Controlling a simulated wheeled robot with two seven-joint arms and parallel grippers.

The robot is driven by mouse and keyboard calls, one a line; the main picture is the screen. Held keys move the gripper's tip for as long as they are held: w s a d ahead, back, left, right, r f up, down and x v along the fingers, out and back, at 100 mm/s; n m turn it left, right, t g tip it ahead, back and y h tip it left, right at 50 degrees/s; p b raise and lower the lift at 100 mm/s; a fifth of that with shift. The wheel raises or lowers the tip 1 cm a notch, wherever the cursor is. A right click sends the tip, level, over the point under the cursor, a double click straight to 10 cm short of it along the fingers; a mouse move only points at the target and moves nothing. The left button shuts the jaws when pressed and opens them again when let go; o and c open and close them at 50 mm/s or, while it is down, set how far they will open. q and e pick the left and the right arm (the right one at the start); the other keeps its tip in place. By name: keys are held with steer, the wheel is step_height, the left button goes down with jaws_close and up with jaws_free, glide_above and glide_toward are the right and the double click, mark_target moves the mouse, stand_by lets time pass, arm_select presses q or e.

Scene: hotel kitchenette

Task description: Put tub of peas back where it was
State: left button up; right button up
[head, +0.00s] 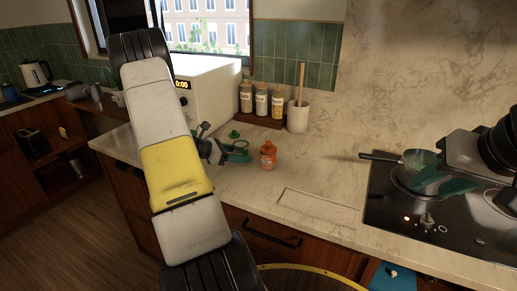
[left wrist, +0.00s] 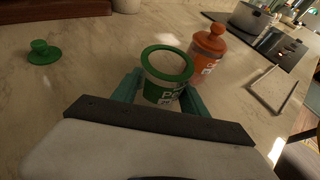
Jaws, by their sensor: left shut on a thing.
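In the head view, my left gripper (head: 226,152) is low over the counter beside the microwave, with the tub's green rim (head: 238,146) partly showing. I cannot tell whether the tub touches the counter. A green knobbed lid (left wrist: 43,52) lies apart on the counter. My right gripper (head: 432,178) is at the pot on the hob; its finger opening is unclear.
An orange lidded jar (head: 268,156) stands close right of the tub. A thin rectangular outline (head: 318,200) marks clear counter before the hob (head: 460,222). Behind are the microwave (head: 212,92), a rack of several jars (head: 262,119) and a utensil crock (head: 298,117).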

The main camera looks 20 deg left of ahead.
arm_select(q)
steer(key=shift+f, duration=0.1)
steer(key=o, duration=1.4)
